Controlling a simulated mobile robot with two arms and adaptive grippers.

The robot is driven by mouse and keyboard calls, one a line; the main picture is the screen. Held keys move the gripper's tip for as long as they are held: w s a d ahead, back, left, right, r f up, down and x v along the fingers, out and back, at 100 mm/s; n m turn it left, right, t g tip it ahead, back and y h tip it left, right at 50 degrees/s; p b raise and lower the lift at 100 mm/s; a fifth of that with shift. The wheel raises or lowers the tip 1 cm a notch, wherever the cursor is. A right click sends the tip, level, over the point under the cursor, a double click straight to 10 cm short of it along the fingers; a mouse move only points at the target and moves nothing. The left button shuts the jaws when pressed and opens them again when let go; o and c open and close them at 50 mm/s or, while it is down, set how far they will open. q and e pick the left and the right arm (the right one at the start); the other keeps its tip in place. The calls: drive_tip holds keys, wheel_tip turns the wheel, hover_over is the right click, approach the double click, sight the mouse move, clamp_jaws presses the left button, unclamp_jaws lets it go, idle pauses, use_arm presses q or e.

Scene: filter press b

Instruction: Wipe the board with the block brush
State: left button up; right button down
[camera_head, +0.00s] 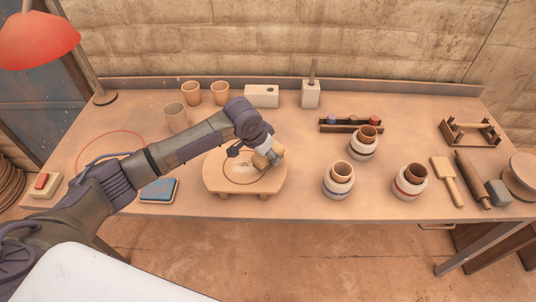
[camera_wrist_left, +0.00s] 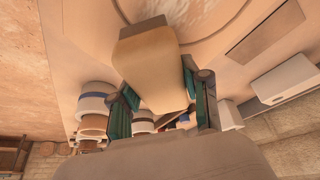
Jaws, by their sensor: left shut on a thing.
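The round wooden board (camera_head: 215,180) stands on short feet near the front of the table, with a dark ring and a pale patch on its top. My left gripper (camera_head: 268,154) is over the right part of the board, shut on the tan block brush (camera_head: 260,162). In the left wrist view the block brush (camera_wrist_left: 150,65) sits between the green finger pads of my left gripper (camera_wrist_left: 155,100), and the board (camera_wrist_left: 205,20) lies beyond it. I cannot tell whether the brush touches the board. My arm hides part of the board's far left side. My right gripper is not in view.
A blue pad (camera_head: 160,190) lies left of the board. Clay cups (camera_head: 220,93) and white blocks (camera_head: 261,96) stand behind. Banded jars (camera_head: 338,181), a wooden paddle (camera_head: 446,182) and a roller (camera_head: 472,180) are at right. The table between board and jars is clear.

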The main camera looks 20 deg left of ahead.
use_arm(q)
drive_tip(key=shift+f, duration=0.25)
idle(0.6)
drive_tip(key=shift+f, duration=0.75)
